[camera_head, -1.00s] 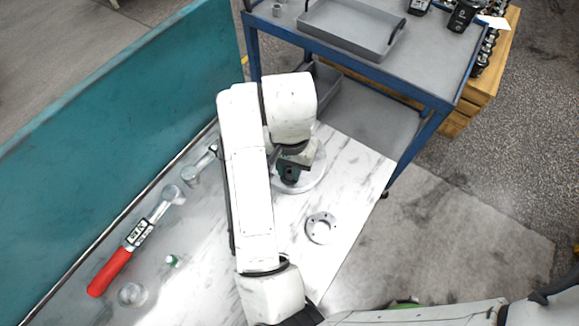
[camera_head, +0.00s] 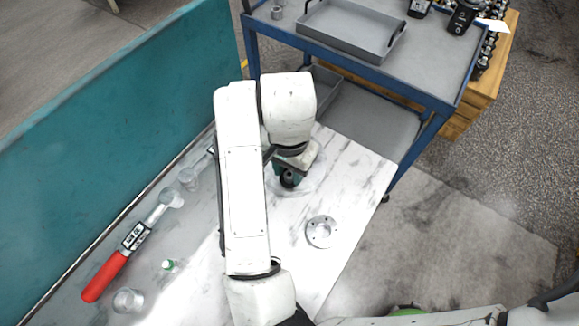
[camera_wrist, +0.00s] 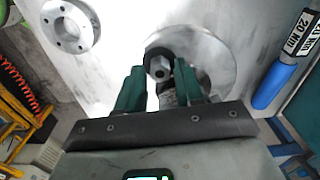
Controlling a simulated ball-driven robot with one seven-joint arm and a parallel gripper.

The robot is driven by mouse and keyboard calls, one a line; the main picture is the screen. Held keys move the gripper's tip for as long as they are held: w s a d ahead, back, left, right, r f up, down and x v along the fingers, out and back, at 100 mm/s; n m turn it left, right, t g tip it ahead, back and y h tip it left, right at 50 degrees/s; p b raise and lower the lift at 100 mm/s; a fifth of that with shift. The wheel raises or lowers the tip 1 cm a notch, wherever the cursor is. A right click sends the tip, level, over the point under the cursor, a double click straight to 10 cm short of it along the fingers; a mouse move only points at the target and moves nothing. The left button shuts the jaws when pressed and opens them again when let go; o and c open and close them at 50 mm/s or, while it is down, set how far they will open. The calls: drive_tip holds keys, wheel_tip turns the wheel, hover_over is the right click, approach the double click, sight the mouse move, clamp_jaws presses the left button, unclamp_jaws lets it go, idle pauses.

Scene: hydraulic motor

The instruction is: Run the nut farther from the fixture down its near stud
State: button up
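A grey hex nut (camera_wrist: 158,68) sits between the two green fingertips of my gripper (camera_wrist: 160,82) in the wrist view, with no clear gap on either side. A dark ring surrounds it, and a round pale metal disc (camera_wrist: 215,62) lies behind it. Below the nut, a grey metal part shows between the fingers. In the head view my gripper (camera_head: 289,180) points down over the right part of the bench, and its own wrist hides the nut and most of the disc. The studs and the other nut cannot be made out.
A flange ring (camera_head: 321,231) lies flat on the bench (camera_head: 345,180), right of my arm. A red-handled torque wrench (camera_head: 118,260), a small green-and-white piece (camera_head: 168,265) and a round clear-looking part (camera_head: 127,300) lie to the left. A teal panel (camera_head: 120,130) borders the bench; a blue cart (camera_head: 350,60) stands behind.

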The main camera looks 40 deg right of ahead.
drive_tip(key=n+p, duration=0.2)
drive_tip(key=shift+d+r+n, duration=0.1)
drive_tip(key=shift+r+n, duration=0.2)
drive_tip(key=shift+r, duration=0.05)
drive_tip(key=shift+n+p, duration=0.55)
drive_tip(key=shift+n, duration=0.45)
drive_tip(key=n+p, duration=0.1)
drive_tip(key=n, duration=0.2)
drive_tip(key=shift+p, duration=0.35)
drive_tip(key=n, duration=0.2)
drive_tip(key=shift+f+n, duration=0.3)
drive_tip(key=shift+f, duration=0.05)
drive_tip(key=shift+p, duration=0.3)
drive_tip(key=shift+c, duration=0.5)
